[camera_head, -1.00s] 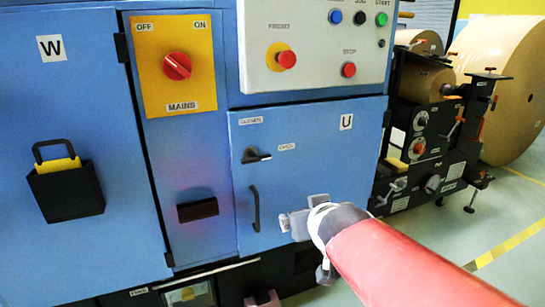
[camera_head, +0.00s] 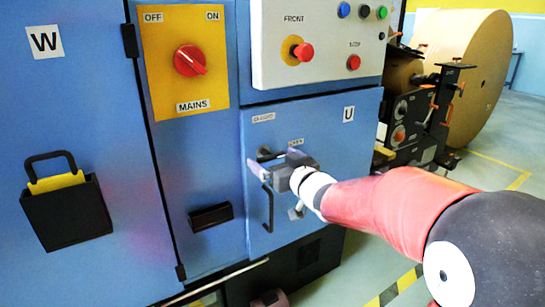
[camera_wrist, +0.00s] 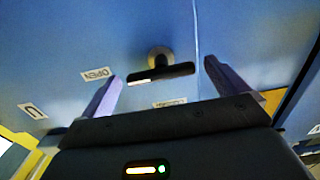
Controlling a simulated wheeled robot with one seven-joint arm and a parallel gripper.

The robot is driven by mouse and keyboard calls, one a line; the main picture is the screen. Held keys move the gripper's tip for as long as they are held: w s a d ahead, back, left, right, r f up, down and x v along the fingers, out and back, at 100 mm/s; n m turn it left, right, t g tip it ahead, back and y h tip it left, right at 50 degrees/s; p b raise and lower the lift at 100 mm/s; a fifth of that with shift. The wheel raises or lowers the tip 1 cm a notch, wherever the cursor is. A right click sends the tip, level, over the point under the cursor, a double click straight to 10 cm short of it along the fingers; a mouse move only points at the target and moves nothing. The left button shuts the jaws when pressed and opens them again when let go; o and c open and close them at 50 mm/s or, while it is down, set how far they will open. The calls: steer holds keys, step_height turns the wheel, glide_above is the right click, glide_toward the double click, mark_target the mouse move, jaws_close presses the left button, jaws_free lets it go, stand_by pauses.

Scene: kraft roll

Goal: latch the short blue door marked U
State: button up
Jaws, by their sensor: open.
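The short blue door (camera_head: 335,180) marked U looks flush with the cabinet front. Its black latch handle (camera_head: 266,153) sits near the door's left edge, partly hidden by my gripper. The latch handle shows clearly in the wrist view (camera_wrist: 177,72), lying crosswise on a round grey pivot, its left end toward the OPEN label (camera_wrist: 95,74). The CLOSED label (camera_head: 263,117) is above the latch in the head view. My gripper (camera_head: 275,162) is open in front of the latch. In the wrist view the handle appears between the two fingers; contact cannot be told.
A black pull handle (camera_head: 267,208) is on the door below the latch. A control panel (camera_head: 320,75) with buttons is above. A yellow mains switch plate (camera_head: 185,60) and a black pocket (camera_head: 65,212) are to the left. Paper-roll machinery (camera_head: 420,115) stands at the right.

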steer(key=shift+x, duration=1.05)
steer(key=shift+c, duration=0.5)
steer(key=c, duration=0.9)
